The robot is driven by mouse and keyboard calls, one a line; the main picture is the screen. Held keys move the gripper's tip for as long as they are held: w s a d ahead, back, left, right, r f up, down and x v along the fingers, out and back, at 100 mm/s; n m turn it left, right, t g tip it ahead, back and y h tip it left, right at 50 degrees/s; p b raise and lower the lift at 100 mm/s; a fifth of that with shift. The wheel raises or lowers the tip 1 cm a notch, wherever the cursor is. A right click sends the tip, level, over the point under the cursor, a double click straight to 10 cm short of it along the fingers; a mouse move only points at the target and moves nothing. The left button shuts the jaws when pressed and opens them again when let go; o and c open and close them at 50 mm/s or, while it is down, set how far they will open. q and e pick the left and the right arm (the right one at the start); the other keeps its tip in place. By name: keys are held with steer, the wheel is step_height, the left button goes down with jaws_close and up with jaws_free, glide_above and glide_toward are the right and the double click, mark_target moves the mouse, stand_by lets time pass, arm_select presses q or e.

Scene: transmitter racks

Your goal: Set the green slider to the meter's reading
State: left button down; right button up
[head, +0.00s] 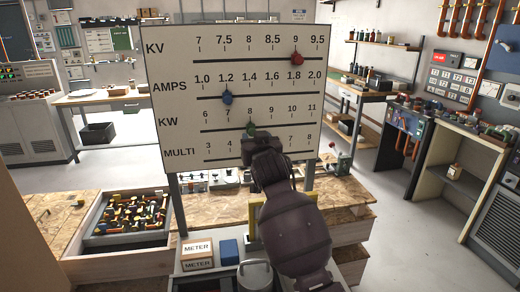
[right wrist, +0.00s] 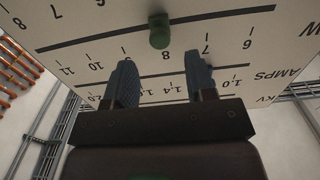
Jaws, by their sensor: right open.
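The white scale board (head: 230,70) has rows marked KV, AMPS, KW and MULTI. The green slider (head: 250,129) sits on the KW line near 8. In the right wrist view, which shows the board upside down, the green slider (right wrist: 159,30) is near the 8 mark, just beyond my fingertips and level with the gap between them. My right gripper (right wrist: 159,68) is open and empty, its fingers apart in front of the board. A box labelled METER (head: 198,248) stands below the board; I see no reading on it. My left gripper is not in view.
A red slider (head: 296,57) sits near 9 on KV and a blue slider (head: 227,97) near 1.2 on AMPS. A blue box (head: 228,252) and a grey pot (head: 255,275) stand beside the METER box. A bin of colored parts (head: 88,240) is at left.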

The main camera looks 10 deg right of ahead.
steer(key=s, duration=0.5)
steer(key=shift+s+d, duration=0.1)
steer(key=shift+s, duration=0.2)
steer(key=s+d+f+g, duration=0.1)
steer(key=s+d+f, duration=0.4)
steer(key=s+f, duration=0.3)
steer(key=s+d+f+g, duration=0.1)
steer(key=s+d+f, duration=0.3)
steer(key=s+f, duration=0.5)
steer(key=s+d+f+n+g, duration=0.1)
steer(key=s+d+f+g, duration=0.1)
steer(key=s+d+f, duration=0.3)
steer(key=shift+s+d+f, duration=0.1)
steer(key=shift+s+f, duration=0.65)
steer(key=shift+f, duration=0.95)
steer(key=shift+s+d+f, duration=0.1)
steer(key=shift+s+f, duration=0.65)
steer(key=shift+f, duration=1)
steer(key=shift+s+d+f, duration=0.1)
steer(key=shift+s+f, duration=0.65)
steer(key=shift+f, duration=0.95)
steer(key=s+d+f+g, duration=0.2)
steer(key=s+f, duration=0.4)
steer(key=s, duration=0.3)
steer(key=shift+s+d+h, duration=0.2)
steer(key=shift+s+h, duration=0.05)
steer(key=shift+h, duration=0.15)
